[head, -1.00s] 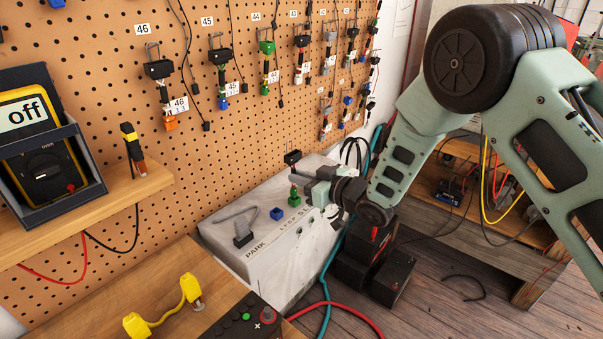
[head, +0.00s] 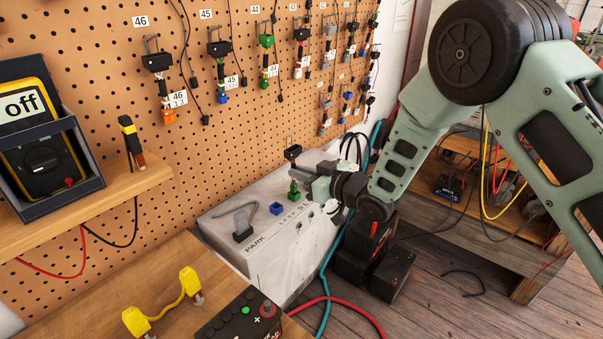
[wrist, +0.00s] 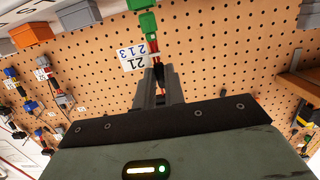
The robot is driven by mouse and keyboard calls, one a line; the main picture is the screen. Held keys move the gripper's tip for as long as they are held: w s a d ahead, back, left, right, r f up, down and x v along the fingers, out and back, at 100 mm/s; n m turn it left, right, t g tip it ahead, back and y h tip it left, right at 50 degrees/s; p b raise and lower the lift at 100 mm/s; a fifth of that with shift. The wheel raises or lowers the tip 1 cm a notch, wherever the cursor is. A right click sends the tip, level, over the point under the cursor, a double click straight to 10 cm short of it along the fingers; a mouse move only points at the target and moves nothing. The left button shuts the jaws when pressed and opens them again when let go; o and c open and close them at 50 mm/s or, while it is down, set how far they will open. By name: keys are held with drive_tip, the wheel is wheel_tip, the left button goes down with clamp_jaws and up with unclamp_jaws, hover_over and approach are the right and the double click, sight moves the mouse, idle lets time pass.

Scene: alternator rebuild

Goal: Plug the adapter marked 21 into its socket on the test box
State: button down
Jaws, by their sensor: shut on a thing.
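My gripper (head: 297,172) is shut on the adapter marked 21, over the far part of the test box (head: 285,253). The adapter's green plug (head: 294,190) hangs below the fingers and its black connector (head: 292,152) stands above them. In the wrist view, my gripper (wrist: 158,76) grips the adapter's cable beside its white tag, which reads 21 (wrist: 138,58); the green plug (wrist: 148,22) is at the top edge. The plug looks close over the box top, but I cannot tell whether it touches. The socket under it is hidden.
A blue socket (head: 277,208) and a dark connector with a grey cable (head: 243,233) are on the box top. The pegboard (head: 260,125) with several hanging adapters rises close behind. Teal and red cables (head: 328,285) run along the box's right side.

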drive_tip(key=shift+f+b, duration=0.65)
drive_tip(key=shift+b, duration=0.2)
idle(1.1)
drive_tip(key=c, duration=1.4)
unclamp_jaws()
drive_tip(key=b+v, duration=0.3)
drive_tip(key=v, duration=1.4)
drive_tip(key=shift+s+d, duration=0.15)
